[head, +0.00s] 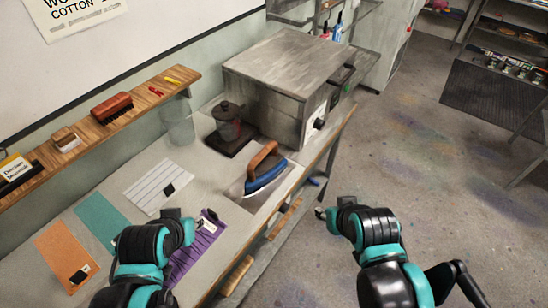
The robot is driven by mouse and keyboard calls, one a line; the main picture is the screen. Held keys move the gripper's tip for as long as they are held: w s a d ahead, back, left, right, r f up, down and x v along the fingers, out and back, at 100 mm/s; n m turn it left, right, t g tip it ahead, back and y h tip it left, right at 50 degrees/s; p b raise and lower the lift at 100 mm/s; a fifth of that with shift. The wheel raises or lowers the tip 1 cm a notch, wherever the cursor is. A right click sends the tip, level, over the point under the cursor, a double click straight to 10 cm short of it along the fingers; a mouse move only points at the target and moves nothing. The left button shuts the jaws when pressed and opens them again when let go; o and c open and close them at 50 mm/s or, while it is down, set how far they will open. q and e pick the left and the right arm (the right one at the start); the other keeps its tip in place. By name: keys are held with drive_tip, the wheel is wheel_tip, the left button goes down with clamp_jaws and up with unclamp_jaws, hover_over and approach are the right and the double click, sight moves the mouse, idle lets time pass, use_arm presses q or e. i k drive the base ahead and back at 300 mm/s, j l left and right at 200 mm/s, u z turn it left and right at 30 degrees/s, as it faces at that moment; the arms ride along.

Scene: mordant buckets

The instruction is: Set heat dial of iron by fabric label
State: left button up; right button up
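The iron (266,172) has a blue body and a brown handle and rests on a flat plate on the bench. Its heat dial is too small to make out. Four fabric pieces lie to its left: white striped (145,189), teal (101,216), orange (60,250) and purple (190,262). Small dark labels lie on some of them, unreadable here. My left gripper (180,216) is over the purple fabric and partly covers it; its fingers are not clear. My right gripper (324,213) is off the bench's front edge, right of the iron and apart from it.
A big grey box-like machine (290,70) stands behind the iron, with a lidded pot (228,122) and clear beaker (178,125) nearby. A wall shelf (90,134) holds a brush (111,109). A poster (75,12) reads "COTTON". Open floor lies right.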

sight(284, 208)
drive_tip(key=l+u, duration=0.1)
drive_tip(key=l, duration=0.15)
drive_tip(key=i+l, duration=0.1)
drive_tip(key=l, duration=0.2)
drive_tip(key=k+u, duration=0.1)
drive_tip(key=u, duration=0.95)
